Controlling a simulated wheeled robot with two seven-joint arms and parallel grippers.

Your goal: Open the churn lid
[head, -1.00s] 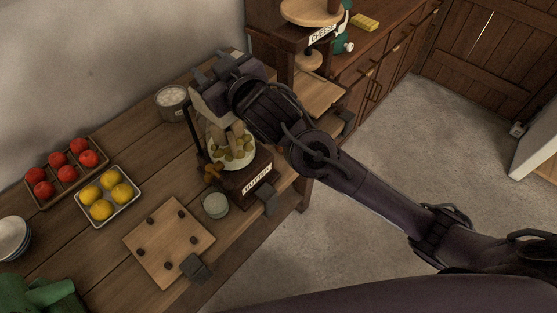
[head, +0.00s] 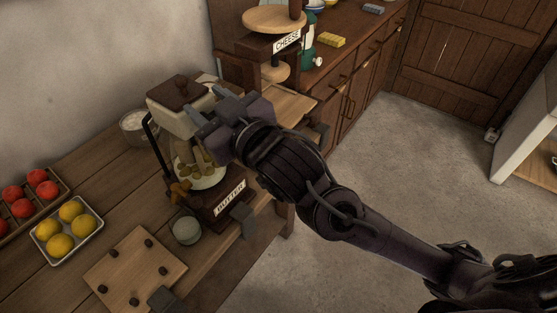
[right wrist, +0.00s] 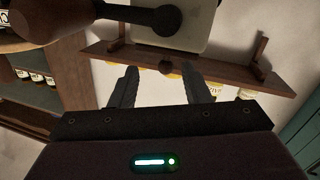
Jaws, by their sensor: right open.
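The butter churn stands on the wooden table in the head view, with a dark labelled base (head: 222,203), a glass jar and a cream top housing (head: 172,120). Its brown lid (head: 178,91) lies flat on top and looks closed, with a small knob. My right gripper (head: 197,104) is at the right side of the housing, near lid height, fingers apart and pointing toward it. Whether it touches is unclear. In the right wrist view my open fingers (right wrist: 160,80) hold nothing; a cream surface (right wrist: 150,38) shows beyond them. My left gripper is out of view.
A grey pot (head: 133,126) stands behind the churn, and a small glass (head: 187,231) stands in front. A pegged board (head: 135,268), a tray (head: 41,232) of yellow fruit and a tray of red fruit lie left. The cheese stand (head: 275,20) is behind right.

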